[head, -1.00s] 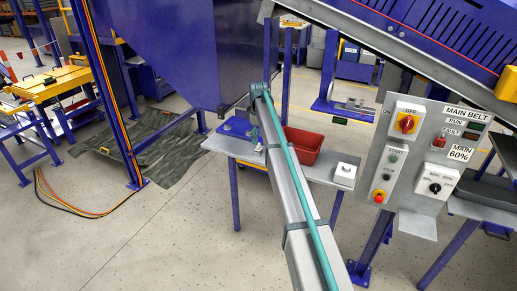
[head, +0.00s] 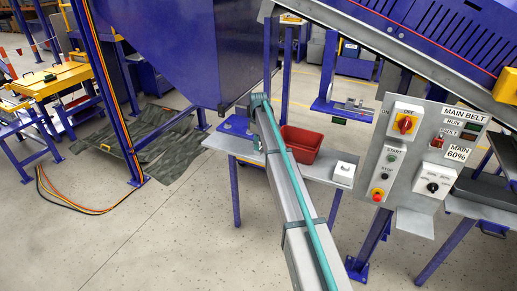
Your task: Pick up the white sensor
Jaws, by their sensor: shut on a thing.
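A small white box-shaped thing (head: 344,173) with a dark spot on it stands at the right end of a grey bench (head: 321,176). It may be the white sensor, but I cannot tell for sure at this size. A long grey beam with a teal line, which looks like my arm, runs from the bottom middle up to the bench's left part. My gripper does not show; the far end of the beam hides what is beyond it.
A red bin (head: 301,144) and a blue fixture (head: 237,126) are on the bench. A control panel (head: 412,160) with switches stands to the right. A blue hopper (head: 180,50) and a sloping conveyor (head: 400,45) hang above. Open floor lies at the front left.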

